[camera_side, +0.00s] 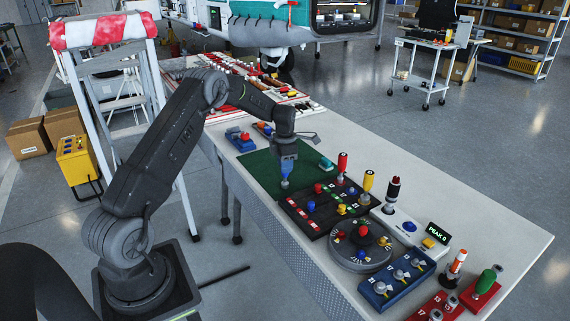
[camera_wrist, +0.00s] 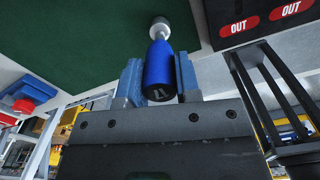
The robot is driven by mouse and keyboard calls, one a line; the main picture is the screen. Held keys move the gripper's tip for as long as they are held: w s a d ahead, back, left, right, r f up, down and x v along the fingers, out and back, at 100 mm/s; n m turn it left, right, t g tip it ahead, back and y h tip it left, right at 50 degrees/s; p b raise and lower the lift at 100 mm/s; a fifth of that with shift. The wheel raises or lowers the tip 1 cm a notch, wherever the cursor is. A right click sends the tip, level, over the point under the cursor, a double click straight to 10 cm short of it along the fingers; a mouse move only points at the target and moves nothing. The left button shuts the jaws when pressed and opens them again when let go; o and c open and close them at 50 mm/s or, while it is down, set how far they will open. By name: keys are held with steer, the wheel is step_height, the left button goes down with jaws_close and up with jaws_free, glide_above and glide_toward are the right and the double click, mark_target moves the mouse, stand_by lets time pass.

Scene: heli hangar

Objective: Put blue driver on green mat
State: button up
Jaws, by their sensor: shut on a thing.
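My gripper (camera_side: 286,160) is over the green mat (camera_side: 262,168) on the long table, pointing down. It is shut on the blue driver (camera_wrist: 159,68), which shows between the two blue-grey fingers in the wrist view. In the side view the blue driver (camera_side: 285,172) hangs about upright below the fingers, its grey end down over the mat's front part. I cannot tell whether that end touches the mat. The green mat also fills the upper left of the wrist view (camera_wrist: 75,35).
A black board (camera_side: 318,222) with coloured knobs adjoins the mat on the right.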

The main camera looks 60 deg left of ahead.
steer(key=o, duration=0.9)
steer(key=shift+f, duration=0.1)
steer(key=shift+o, duration=0.2)
step_height(320, 180, up, 12)
steer(key=s+d+r+m+t, duration=0.1)
steer(key=s+d+r+m, duration=0.2)
steer(key=d+r+m, duration=0.6)
steer(key=s+d+r+m+t, duration=0.1)
steer(key=s+d+r+m, duration=0.25)
steer(key=d, duration=0.25)
steer(key=s+d+r+m+t, duration=0.1)
steer(key=s+d+r+m, duration=0.1)
steer(key=s+d+m, duration=0.25)
steer(key=s+d+f+m+t, duration=0.1)
steer(key=s+d+m, duration=0.4)
steer(key=s+m, duration=0.3)
steer(key=s+d+f+m+t, duration=0.1)
steer(key=s+d+m, duration=0.5)
steer(key=s+m, duration=0.2)
steer(key=shift+s+d+f+t, duration=0.2)
steer(key=shift+s+t, duration=0.1)
steer(key=shift+s, duration=0.55)
